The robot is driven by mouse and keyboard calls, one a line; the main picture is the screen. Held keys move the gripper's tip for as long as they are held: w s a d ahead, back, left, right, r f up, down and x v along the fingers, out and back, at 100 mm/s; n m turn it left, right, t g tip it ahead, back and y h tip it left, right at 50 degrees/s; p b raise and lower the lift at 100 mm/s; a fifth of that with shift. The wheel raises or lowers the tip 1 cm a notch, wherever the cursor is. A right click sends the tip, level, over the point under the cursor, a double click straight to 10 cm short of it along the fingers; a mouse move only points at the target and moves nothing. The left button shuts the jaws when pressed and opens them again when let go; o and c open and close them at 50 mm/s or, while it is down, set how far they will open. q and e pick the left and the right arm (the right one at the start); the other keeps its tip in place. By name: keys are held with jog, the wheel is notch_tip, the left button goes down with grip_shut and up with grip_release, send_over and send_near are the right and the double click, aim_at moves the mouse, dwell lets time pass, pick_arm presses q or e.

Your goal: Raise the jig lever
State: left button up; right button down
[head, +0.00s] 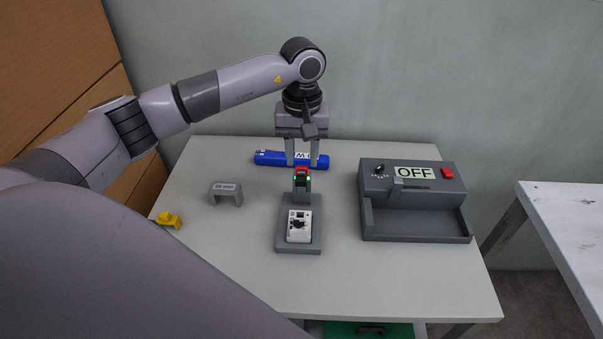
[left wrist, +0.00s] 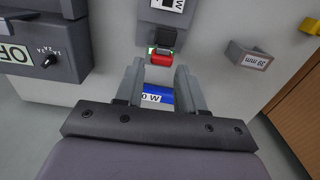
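The jig (head: 284,246) is a dark grey base on the table holding a white device (head: 299,226). At its back end stands a dark block with a red-topped lever (head: 301,171) and small green marks. My left gripper (head: 302,162) points down, open, its two fingers apart just behind and above the red part. In the left wrist view the red lever end (left wrist: 161,59) lies just beyond the open fingertips (left wrist: 160,72), with nothing gripped. I cannot tell whether a finger touches it. The right gripper is not in view.
A blue cylinder (head: 270,157) lies behind the jig, under the gripper. A grey gauge block (head: 226,193) stands left, a yellow piece (head: 169,219) at the left edge. A grey test box (head: 415,180) reading OFF stands right. The front table area is clear.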

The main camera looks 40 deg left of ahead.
pick_arm(q)
notch_tip(320, 180, up, 5)
jog(key=p, duration=0.2)
jog(key=shift+f+p, duration=0.2)
jog(key=shift+p, duration=0.1)
dwell(0.4)
